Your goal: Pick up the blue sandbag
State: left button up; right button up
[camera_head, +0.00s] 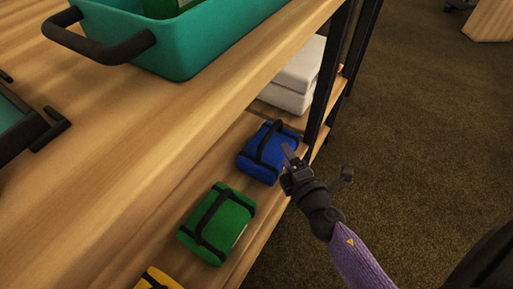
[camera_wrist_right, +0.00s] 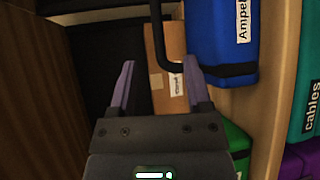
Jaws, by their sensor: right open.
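The blue sandbag (camera_head: 262,162) lies on the lower shelf, with black straps and a raised black handle. My right gripper (camera_head: 287,150) is at its right side, fingers pointing at the bag. In the right wrist view, the blue sandbag (camera_wrist_right: 220,32) is at the upper right with a partly cut-off white label. Its black handle curves down between the open fingers of my right gripper (camera_wrist_right: 158,68), close to the right fingertip. I cannot tell whether they touch. Nothing is gripped. My left gripper is not in view.
A green sandbag (camera_head: 217,222) and a yellow one (camera_head: 160,279) lie nearer on the shelf. White blocks (camera_head: 293,77) sit behind; a black post (camera_head: 327,80) stands beside. A teal crate (camera_head: 185,45) is on the upper board. The carpet (camera_head: 430,130) is clear.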

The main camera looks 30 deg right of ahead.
aim_at(271, 129)
jog(key=b+x, duration=0.1)
jog(key=x, duration=0.8)
jog(key=shift+w, duration=0.5)
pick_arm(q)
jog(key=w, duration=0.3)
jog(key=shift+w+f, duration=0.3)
pick_arm(e)
grip_shut()
jog(key=shift+r, duration=0.1)
